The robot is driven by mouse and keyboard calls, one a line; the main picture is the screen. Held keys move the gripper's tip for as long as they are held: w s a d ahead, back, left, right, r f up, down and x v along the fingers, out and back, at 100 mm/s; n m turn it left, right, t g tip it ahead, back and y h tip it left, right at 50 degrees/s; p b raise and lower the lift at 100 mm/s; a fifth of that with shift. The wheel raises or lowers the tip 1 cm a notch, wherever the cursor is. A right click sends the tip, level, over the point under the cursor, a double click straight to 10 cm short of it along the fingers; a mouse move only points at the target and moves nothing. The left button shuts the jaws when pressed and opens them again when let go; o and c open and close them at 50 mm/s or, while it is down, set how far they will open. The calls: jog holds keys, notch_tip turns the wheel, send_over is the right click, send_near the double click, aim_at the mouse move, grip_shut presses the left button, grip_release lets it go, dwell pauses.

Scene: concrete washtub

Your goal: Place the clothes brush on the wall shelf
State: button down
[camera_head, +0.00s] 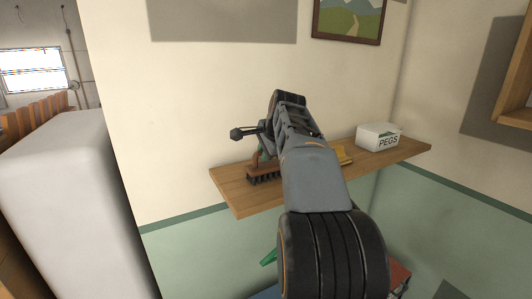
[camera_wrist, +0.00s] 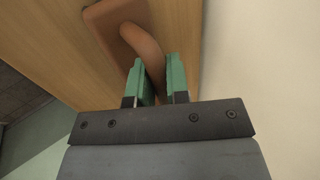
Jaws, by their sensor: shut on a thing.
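The clothes brush (camera_head: 264,174) is reddish brown with dark bristles and is at the left part of the wooden wall shelf (camera_head: 233,201), bristles down. My gripper (camera_head: 259,158) is shut on the brush's arched handle. In the wrist view the brush (camera_wrist: 103,20) shows its brown back and curved handle, and the green fingers of my gripper (camera_wrist: 157,80) close around the handle, with the shelf (camera_wrist: 60,60) behind. The bristles look at or just above the shelf surface; I cannot tell whether they touch. My arm hides part of the shelf's middle.
A white box marked PEGS (camera_head: 378,137) stands at the shelf's right part. A framed picture (camera_head: 348,20) hangs above. A white appliance-like block (camera_head: 62,200) stands at the left.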

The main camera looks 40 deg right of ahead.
jog(key=c, duration=1.1)
grip_release()
jog(key=shift+r, duration=0.2)
jog(key=d+v, duration=0.1)
jog(key=v, duration=1)
jog(key=shift+s+a+r, duration=0.25)
jog(key=shift+a+r, duration=0.1)
jog(key=shift+a, duration=0.15)
